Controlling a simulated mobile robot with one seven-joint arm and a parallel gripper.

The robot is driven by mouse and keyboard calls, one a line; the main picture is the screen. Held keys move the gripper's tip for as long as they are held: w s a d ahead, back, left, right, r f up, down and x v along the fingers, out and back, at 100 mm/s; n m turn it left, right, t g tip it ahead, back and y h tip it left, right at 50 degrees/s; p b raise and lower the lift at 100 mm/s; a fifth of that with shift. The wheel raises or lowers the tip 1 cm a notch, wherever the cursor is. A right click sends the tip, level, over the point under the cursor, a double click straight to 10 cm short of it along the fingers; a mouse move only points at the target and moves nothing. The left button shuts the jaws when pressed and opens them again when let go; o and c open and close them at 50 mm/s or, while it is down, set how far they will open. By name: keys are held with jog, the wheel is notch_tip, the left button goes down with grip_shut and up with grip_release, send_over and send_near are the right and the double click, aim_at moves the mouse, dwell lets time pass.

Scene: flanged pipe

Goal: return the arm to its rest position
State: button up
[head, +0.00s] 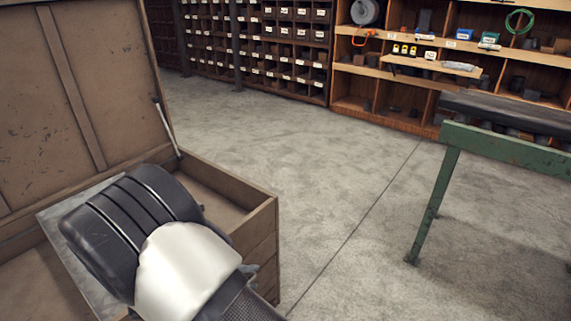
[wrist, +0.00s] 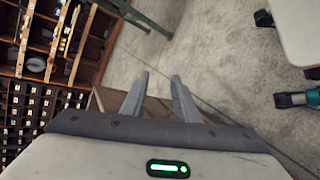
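My arm (head: 190,270) reaches in from the bottom of the head view, over the open wooden chest (head: 262,230). Its dark and white links cover part of the chest's inside. My gripper's fingers cannot be made out in the head view. In the wrist view my gripper (wrist: 160,77) shows two grey fingers standing apart with nothing between them. A brown wooden edge, seemingly the chest, and the concrete floor show behind the fingers.
The chest's raised lid (head: 100,90) stands at the left, held by a thin strut (head: 167,128). A green stand (head: 440,190) bearing a dark long piece (head: 510,112) is at the right. Shelving (head: 390,85) lines the back. The floor (head: 330,180) between is clear.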

jog(key=s+d+r+m+g+y, duration=0.35)
jog(key=d+r+m+g, duration=0.3)
jog(key=d+r, duration=0.95)
jog(key=s+d+r+m+t+y, duration=0.55)
jog(key=s+d+r, duration=0.25)
jog(key=s+r, duration=0.45)
notch_tip(320, 180, up, 22)
jog(key=p, duration=2.1)
jog(key=shift+f+m+g, duration=0.15)
jog(key=shift+m+g, duration=0.25)
